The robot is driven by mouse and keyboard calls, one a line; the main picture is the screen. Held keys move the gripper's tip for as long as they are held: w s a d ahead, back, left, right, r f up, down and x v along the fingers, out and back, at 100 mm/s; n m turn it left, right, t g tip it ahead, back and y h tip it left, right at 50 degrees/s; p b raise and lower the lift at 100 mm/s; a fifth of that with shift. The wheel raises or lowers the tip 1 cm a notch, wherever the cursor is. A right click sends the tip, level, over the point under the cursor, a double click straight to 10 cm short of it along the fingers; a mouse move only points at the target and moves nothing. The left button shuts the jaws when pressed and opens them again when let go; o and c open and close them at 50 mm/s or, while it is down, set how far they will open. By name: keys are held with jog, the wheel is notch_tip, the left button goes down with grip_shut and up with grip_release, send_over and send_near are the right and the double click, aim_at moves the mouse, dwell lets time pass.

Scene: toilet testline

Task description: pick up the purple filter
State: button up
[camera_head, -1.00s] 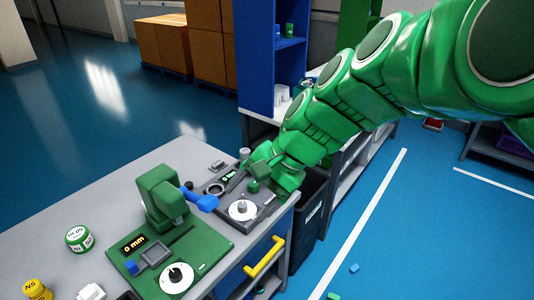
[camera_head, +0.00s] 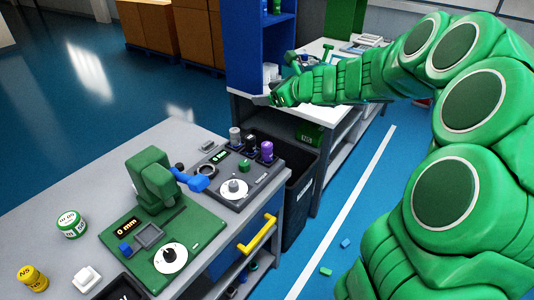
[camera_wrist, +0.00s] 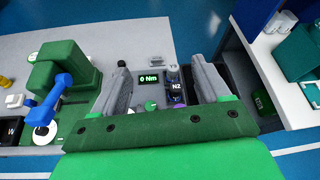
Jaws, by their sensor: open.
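The purple filter (camera_head: 267,151) stands upright on the back right corner of the grey test device (camera_head: 262,177) in the head view. In the wrist view only a bit of its purple top (camera_wrist: 181,106) shows above my green gripper body, which hides the rest. A black filter marked NZ (camera_head: 250,146) and a grey one (camera_head: 235,137) stand in a row beside it. My gripper (camera_wrist: 163,78) is open and empty, its two grey fingers apart with the device between them in the picture. In the head view my gripper (camera_head: 262,99) is up beyond the device, touching nothing there.
A green device (camera_head: 195,240) reading 0 mm, with a blue lever (camera_head: 203,181), stands left of the grey one. A dark bin (camera_head: 297,200) and a white-topped shelf (camera_head: 330,92) lie beyond the bench. Green and yellow weights are at the left.

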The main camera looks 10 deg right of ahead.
aim_at(271, 153)
jog(key=w+d+f+m+t+h, duration=0.1)
jog(key=w+d+f+m, duration=0.2)
jog(key=d, duration=0.1)
notch_tip(271, 153, down, 24)
jog(key=shift+d+r, duration=0.1)
jog(key=shift+r, duration=0.05)
jog(key=shift+x, duration=3.95)
jog(key=shift+r, duration=0.15)
jog(key=c, duration=1.1)
jog(key=shift+r, duration=0.1)
